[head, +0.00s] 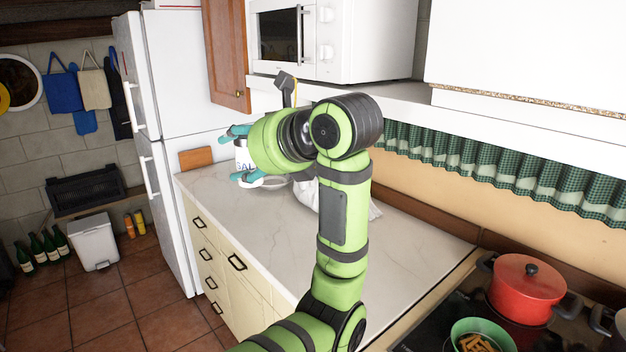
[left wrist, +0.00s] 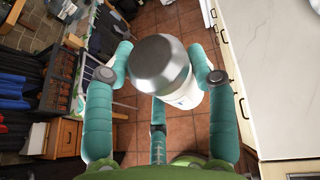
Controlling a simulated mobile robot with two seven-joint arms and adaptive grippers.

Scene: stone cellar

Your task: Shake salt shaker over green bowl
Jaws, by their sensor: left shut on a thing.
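The salt shaker (head: 243,160) is white with dark lettering, partly hidden by my gripper in the head view. My left gripper (head: 238,154) is shut on it, above the far left part of the counter. In the left wrist view, the shaker's grey metal cap (left wrist: 160,62) and white body (left wrist: 190,95) show between the teal fingers of my left gripper (left wrist: 160,70). The green bowl (head: 480,321) is at the bottom right of the head view, on the stove, with orange-brown pieces inside. The shaker is far from it. My right gripper is out of view.
A red lidded pot (head: 525,290) stands just behind the green bowl. A white bag-like thing (head: 358,209) and a pale dish (head: 272,184) are on the counter (head: 240,212) by my arm. A microwave (head: 372,40) sits on a shelf above. The front counter is mostly bare.

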